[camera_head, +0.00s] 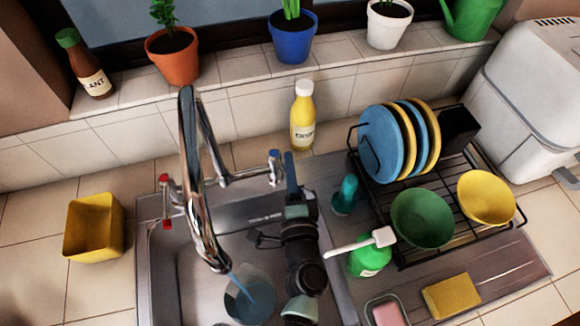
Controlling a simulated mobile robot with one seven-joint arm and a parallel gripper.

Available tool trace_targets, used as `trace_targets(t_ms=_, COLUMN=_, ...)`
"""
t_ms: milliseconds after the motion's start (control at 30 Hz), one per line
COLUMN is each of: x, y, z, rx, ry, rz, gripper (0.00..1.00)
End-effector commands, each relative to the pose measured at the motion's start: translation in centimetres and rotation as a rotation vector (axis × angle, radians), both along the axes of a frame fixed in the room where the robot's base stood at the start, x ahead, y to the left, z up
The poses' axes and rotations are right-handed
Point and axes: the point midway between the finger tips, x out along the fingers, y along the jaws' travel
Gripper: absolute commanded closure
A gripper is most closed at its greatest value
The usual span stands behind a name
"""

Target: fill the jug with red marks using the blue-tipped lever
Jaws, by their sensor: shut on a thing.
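The chrome tap (190,170) stands behind the steel sink. Its blue-tipped lever (274,166) is on the right and its red-tipped lever (165,200) on the left. My gripper (286,160) is at the blue-tipped lever and shut on it; the finger partly hides the contact. My arm reaches up over the sink below it. A bluish stream of water (234,279) runs from the spout into a clear jug (250,300) in the sink basin. Bluish water shows in the jug. Its red marks cannot be made out, and the water level is hard to judge.
A yellow container (93,228) stands left of the sink. A yellow soap bottle (303,116) is behind it. A dish rack (446,215) with plates and bowls, a green bottle (370,257) and a sponge (450,296) crowd the right side. Potted plants line the sill.

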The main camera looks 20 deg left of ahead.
Motion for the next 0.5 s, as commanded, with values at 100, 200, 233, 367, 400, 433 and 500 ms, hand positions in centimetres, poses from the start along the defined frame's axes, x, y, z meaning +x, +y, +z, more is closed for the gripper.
trace_targets(t_ms=100, x=0.00, y=-0.10, z=-0.06, rx=-0.001, ry=0.002, rz=-0.002, gripper=1.00)
trace_targets(t_ms=200, x=0.00, y=-0.09, z=-0.06, rx=-0.001, ry=0.002, rz=-0.001, gripper=0.60)
trace_targets(t_ms=233, x=0.00, y=-0.09, z=-0.06, rx=-0.001, ry=0.002, rz=-0.001, gripper=0.54)
trace_targets(t_ms=367, x=-0.01, y=-0.06, z=-0.04, rx=0.000, ry=0.001, rz=0.000, gripper=0.47)
trace_targets(t_ms=400, x=0.00, y=-0.05, z=-0.04, rx=0.000, ry=0.001, rz=0.000, gripper=0.47)
trace_targets(t_ms=433, x=0.00, y=-0.05, z=-0.03, rx=0.000, ry=0.001, rz=0.000, gripper=0.47)
trace_targets(t_ms=500, x=0.00, y=-0.04, z=-0.02, rx=0.000, ry=0.001, rz=0.000, gripper=0.47)
